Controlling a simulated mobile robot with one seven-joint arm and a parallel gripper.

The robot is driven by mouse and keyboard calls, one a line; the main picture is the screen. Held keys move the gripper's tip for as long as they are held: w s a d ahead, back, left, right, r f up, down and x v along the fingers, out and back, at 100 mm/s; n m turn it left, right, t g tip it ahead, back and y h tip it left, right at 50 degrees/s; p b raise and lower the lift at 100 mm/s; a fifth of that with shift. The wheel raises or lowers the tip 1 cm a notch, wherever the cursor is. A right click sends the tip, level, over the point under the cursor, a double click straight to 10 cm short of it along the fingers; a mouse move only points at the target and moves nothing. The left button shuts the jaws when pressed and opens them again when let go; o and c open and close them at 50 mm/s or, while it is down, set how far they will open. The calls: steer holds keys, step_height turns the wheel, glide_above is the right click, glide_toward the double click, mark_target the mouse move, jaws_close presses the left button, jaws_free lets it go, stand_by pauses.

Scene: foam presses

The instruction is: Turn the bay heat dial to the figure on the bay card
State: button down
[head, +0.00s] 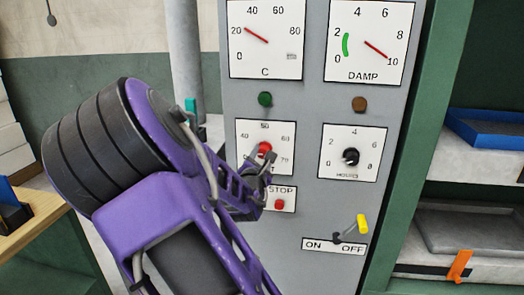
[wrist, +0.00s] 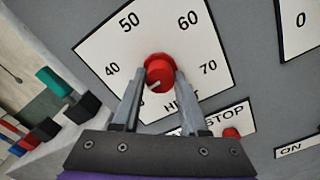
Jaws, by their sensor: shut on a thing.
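The red heat dial (head: 265,149) sits on a white scale plate (head: 244,129) on the grey panel. In the wrist view the red dial (wrist: 159,70) is between the two fingertips of my gripper (wrist: 160,82), which is shut on it. A pale mark on the dial points to the lower left, below the 40, toward a figure mostly hidden by the left finger. The figures 40, 50, 60 and 70 show around it. In the head view my gripper (head: 262,168) covers part of the plate. I see no bay card.
A red STOP button (head: 279,204) is just below the dial. A black HOURS dial (head: 351,156) is to its right, and a yellow-handled ON/OFF lever (head: 362,224) is lower right. Two gauges (head: 267,38) (head: 367,42) are above. Shelves with a blue tray (head: 490,130) stand at right.

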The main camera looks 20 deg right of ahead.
steer(key=m+p, duration=0.1)
steer(key=m, duration=0.4)
steer(key=shift+m, duration=0.3)
steer(key=m, duration=0.5)
steer(key=shift+b, duration=0.4)
steer(key=m+b, duration=0.2)
steer(key=m, duration=0.4)
steer(key=m+b, duration=0.3)
steer(key=m, duration=0.2)
steer(key=shift+b, duration=0.35)
steer(key=m+b, duration=0.2)
steer(key=m, duration=0.2)
steer(key=shift+m, duration=0.4)
steer(key=m, duration=0.5)
steer(key=shift+r, duration=0.1)
steer(key=m, duration=0.5)
steer(key=shift+m, duration=0.4)
steer(key=m, duration=0.5)
steer(key=shift+m, duration=0.3)
